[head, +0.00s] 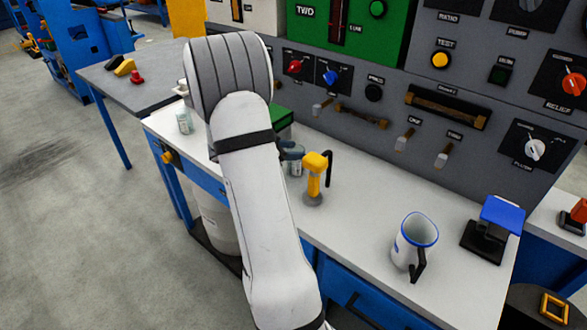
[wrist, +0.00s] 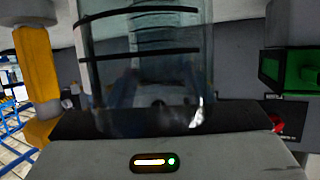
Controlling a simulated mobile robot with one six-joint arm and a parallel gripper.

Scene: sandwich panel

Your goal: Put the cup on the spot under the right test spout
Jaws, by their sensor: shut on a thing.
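My gripper (head: 291,152) shows just right of my forearm, mostly hidden behind it, low over the white bench. It is shut on a clear glass cup (head: 295,168). In the wrist view the clear cup (wrist: 150,65) with dark bands fills the middle and looks upright. I cannot tell whether its base touches the bench. Two grey-tipped spouts, the left one (head: 404,140) and the right one (head: 443,157), stick out of the grey panel at the right, under small labels. A white mug with a blue rim (head: 413,243) stands apart on the bench at the right.
A yellow-topped tool (head: 315,174) stands just right of my gripper, with a black handle beside it. A green box (head: 281,119) is behind. A blue-topped black stand (head: 493,232) is at the far right. The bench below the spouts is largely clear.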

